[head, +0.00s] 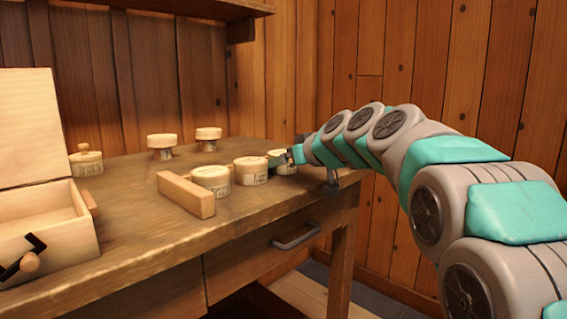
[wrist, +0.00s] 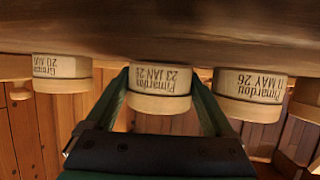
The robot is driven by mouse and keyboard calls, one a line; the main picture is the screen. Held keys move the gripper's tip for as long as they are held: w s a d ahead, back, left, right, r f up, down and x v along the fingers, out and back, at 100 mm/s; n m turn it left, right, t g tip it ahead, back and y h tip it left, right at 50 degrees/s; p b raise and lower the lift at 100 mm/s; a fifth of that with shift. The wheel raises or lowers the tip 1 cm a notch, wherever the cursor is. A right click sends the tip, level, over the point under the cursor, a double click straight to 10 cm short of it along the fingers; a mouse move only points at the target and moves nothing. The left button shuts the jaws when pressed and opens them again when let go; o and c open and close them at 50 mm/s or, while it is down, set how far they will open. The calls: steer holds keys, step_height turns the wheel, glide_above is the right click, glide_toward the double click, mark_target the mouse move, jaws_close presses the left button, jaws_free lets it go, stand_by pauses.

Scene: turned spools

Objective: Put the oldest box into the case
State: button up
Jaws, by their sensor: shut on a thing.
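The case (head: 80,240) is a pale wooden box at the left of the table in the head view, its lid (head: 30,125) raised. Small round pale boxes with printed labels stand on the table: one (head: 211,182) near the middle, one (head: 251,171) to its right. My gripper (head: 285,157) is at the right end of this row, shut on a round box (head: 284,167). In the wrist view, which is upside down, the held box (wrist: 160,80) reads "Pimardou 23 JAN 26". Beside it stand a box (wrist: 250,88) marked "MAY 26" and one (wrist: 62,70) with a partly readable label.
A wooden bar (head: 185,194) lies in front of the row, between it and the case. A knobbed round container (head: 86,162) and two spool-like pieces (head: 162,146) (head: 208,139) stand behind. A shelf (head: 180,8) hangs above. The table's front middle is clear.

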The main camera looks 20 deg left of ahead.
steer(key=shift+f, duration=0.2)
steer(key=o, duration=1.1)
steer(key=shift+c, duration=0.2)
steer(key=shift+r, duration=0.1)
